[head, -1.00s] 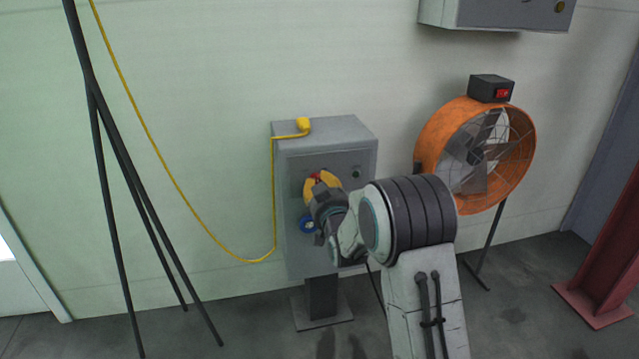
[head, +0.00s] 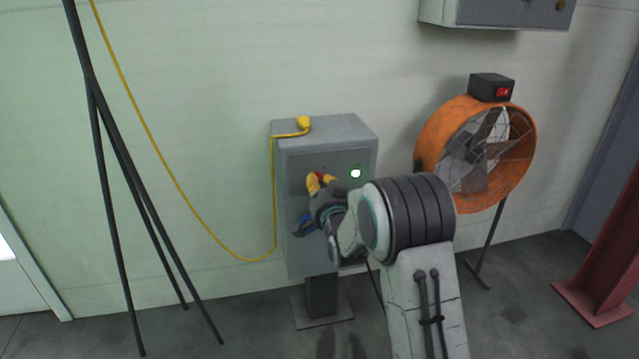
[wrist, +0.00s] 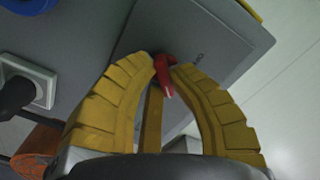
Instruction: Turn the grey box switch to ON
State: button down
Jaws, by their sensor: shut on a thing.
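The grey box (head: 352,222) stands on a short post against the wall. Its red switch handle (wrist: 166,76) sits between my yellow fingertips in the wrist view; in the head view only a bit of red (head: 320,175) shows. My gripper (wrist: 162,66) is shut on this handle, its fingers in front of the box face. A round lamp (head: 356,174) right of the switch glows white-green. My wrist hides the lower face in the head view.
A white socket (wrist: 45,82) with a dark plug and a blue part (head: 303,226) are on the box face. A yellow bulb-shaped piece (head: 303,123) with a cable lies on top. An orange fan (head: 432,140) stands right, a black tripod (head: 113,200) left.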

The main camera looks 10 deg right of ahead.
jog(key=shift+a, duration=0.1)
dwell(0.4)
jog(key=c, duration=1.1)
grip_release()
jog(key=shift+c, duration=0.2)
jog(key=s, duration=1.2)
jog(key=shift+r, duration=0.1)
